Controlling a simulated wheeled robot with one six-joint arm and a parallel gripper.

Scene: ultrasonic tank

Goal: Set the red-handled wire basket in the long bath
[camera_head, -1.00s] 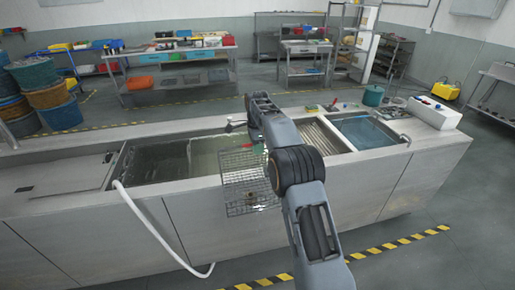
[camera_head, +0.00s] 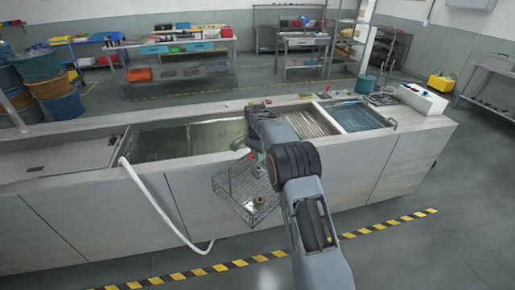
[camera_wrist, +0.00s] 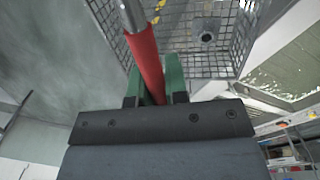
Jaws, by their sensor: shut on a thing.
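The wire basket (camera_head: 232,196) hangs from my gripper (camera_head: 256,158) on the near side of the counter, its mesh seen against the front panel. Its red handle (camera_wrist: 146,62) runs between the green fingertips of my gripper (camera_wrist: 153,92), which are shut on it. A small round metal part (camera_head: 260,202) lies in the basket; it also shows in the wrist view (camera_wrist: 207,38). The long bath (camera_head: 160,144) is the open, liquid-filled tank in the counter, behind and to the left of the basket. My arm hides part of its right end.
A white hose (camera_head: 150,195) hangs over the counter's front edge at the left. Right of my arm are a ribbed section (camera_head: 310,123) and a smaller blue bath (camera_head: 357,116). A white box (camera_head: 423,99) stands at the counter's right end.

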